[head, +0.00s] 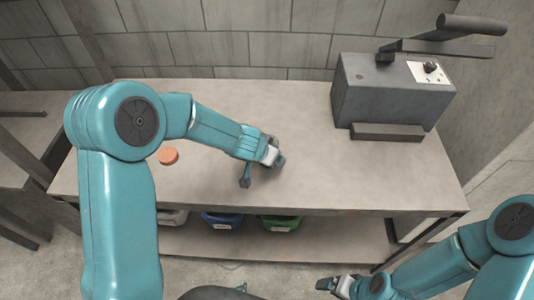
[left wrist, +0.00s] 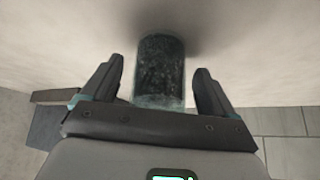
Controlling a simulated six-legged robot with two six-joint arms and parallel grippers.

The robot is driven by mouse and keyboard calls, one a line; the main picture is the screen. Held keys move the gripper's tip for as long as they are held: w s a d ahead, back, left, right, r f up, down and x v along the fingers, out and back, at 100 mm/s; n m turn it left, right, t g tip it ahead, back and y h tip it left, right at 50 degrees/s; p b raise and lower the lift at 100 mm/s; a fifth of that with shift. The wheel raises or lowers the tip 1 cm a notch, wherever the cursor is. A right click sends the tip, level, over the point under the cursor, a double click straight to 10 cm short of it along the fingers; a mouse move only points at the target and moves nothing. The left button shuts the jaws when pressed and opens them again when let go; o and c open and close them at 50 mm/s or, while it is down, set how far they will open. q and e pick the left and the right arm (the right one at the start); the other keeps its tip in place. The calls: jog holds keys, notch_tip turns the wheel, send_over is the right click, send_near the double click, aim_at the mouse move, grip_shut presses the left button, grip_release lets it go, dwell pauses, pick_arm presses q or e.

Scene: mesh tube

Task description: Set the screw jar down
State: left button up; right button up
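The screw jar (left wrist: 161,70) is a clear jar with dark contents, seen in the left wrist view between the fingers of my left gripper (left wrist: 158,88). A gap shows on both sides of the jar, so the fingers are open around it and not pressed on it. The jar appears to be at the table surface, with a shadow beside it. In the head view my left gripper (head: 263,173) is low over the middle of the workbench (head: 220,110) and hides the jar. My right gripper (head: 335,285) is at the bottom edge, away from the bench; its fingers are unclear.
A round orange lid-like disc (head: 168,155) lies on the bench to the left. A grey machine (head: 385,95) with a lever stands at the back right. A blue bin (head: 222,220) and a green bin (head: 281,223) sit on the lower shelf. The bench centre back is clear.

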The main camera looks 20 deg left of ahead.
pick_arm(q)
jog(key=shift+r, duration=0.15)
jog(key=shift+r, duration=0.25)
jog(key=p+v, duration=0.6)
jog(key=v, duration=0.5)
jog(key=shift+s+r, duration=0.25)
jog(key=shift+s, duration=0.1)
jog(key=shift+w, duration=0.1)
